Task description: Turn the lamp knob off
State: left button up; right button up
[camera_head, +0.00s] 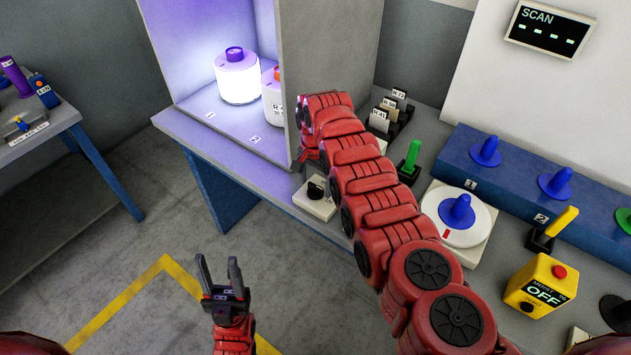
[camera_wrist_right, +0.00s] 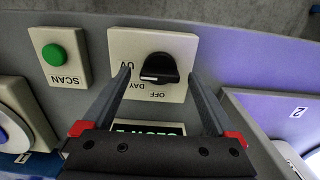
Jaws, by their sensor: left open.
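The black lamp knob (camera_wrist_right: 160,68) sits on a pale plate marked UV, OFF and DAY, upside down in the right wrist view. The knob also shows in the head view (camera_head: 316,188), on the bench edge beside the lit booth. My right gripper (camera_wrist_right: 160,73) is open, with one finger on each side of the knob; contact is not clear. My left gripper (camera_head: 220,268) is open and empty above the floor.
The booth (camera_head: 225,130) glows violet over white bobbins (camera_head: 237,77). A green SCAN button (camera_wrist_right: 53,55) is beside the knob plate. A green lever (camera_head: 412,155), a turntable (camera_head: 450,225) and a yellow box (camera_head: 540,287) stand on the bench at right.

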jog(key=c, duration=1.3)
jog(key=shift+c, duration=0.2)
jog(key=n+b, duration=0.3)
jog(key=shift+f+n, duration=0.2)
jog(key=shift+n, duration=0.1)
jog(key=n+b, duration=0.3)
jog(key=shift+n+b, duration=0.3)
jog(key=shift+b, duration=0.05)
jog(key=n+b, duration=0.2)
jog(key=shift+n, duration=0.4)
jog(key=n+b, duration=0.1)
jog(key=n, duration=0.2)
jog(key=shift+r+n+b, duration=0.15)
jog(key=shift+n+b, duration=0.15)
jog(key=n, duration=0.4)
jog(key=shift+r+n, duration=0.1)
jog(key=shift+n, duration=0.2)
